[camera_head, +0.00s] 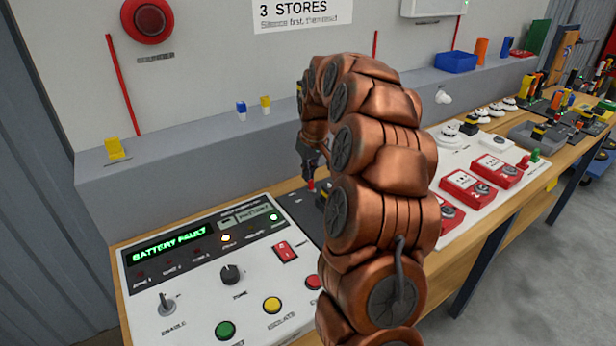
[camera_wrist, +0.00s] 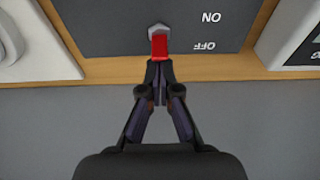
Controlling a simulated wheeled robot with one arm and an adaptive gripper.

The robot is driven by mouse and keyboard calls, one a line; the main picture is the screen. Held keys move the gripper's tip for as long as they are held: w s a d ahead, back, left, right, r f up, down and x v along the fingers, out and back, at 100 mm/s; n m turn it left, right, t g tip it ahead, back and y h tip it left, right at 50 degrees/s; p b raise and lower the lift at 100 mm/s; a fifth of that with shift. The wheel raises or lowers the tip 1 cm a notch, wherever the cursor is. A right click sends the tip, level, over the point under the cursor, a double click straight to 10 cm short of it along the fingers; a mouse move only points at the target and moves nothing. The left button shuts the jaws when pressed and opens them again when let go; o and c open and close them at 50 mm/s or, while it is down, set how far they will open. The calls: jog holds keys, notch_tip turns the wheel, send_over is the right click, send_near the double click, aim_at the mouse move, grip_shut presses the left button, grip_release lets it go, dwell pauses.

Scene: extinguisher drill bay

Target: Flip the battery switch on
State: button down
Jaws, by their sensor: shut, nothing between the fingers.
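The battery switch has a short red lever (camera_wrist: 159,46) rising from a grey hexagonal nut (camera_wrist: 155,31) on a dark plate (camera_wrist: 105,25). In the wrist view the lever leans down the picture, toward the OFF label and away from the ON label; both labels read upside down. My gripper (camera_wrist: 160,68) is shut and empty, its fingertips right at the lever's red end. I cannot tell whether they touch. In the head view the red lever (camera_head: 311,185) shows just below my gripper (camera_head: 312,168), and my arm hides part of the dark plate (camera_head: 296,204).
A white control panel (camera_head: 146,303) left of the plate shows "BATTERY FAULT" on its green display (camera_head: 168,245). White boards with red call points (camera_head: 493,168) lie to the right. A grey ledge (camera_head: 180,180) runs behind the wooden bench.

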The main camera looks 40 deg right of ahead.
jog(key=shift+s+f+t+b, duration=0.15)
jog(key=shift+s+t+b, duration=0.55)
jog(key=shift+t+b, duration=1.1)
jog(key=shift+r+g+b, duration=0.3)
jog(key=shift+r, duration=0.1)
jog(key=shift+r, duration=0.7)
jog(key=s+f+v, duration=0.1)
jog(key=s+v, duration=0.1)
jog(key=v, duration=0.7)
jog(key=shift+a+r+p, duration=0.15)
jog(key=shift+r+p, duration=0.15)
jog(key=shift+s, duration=0.2)
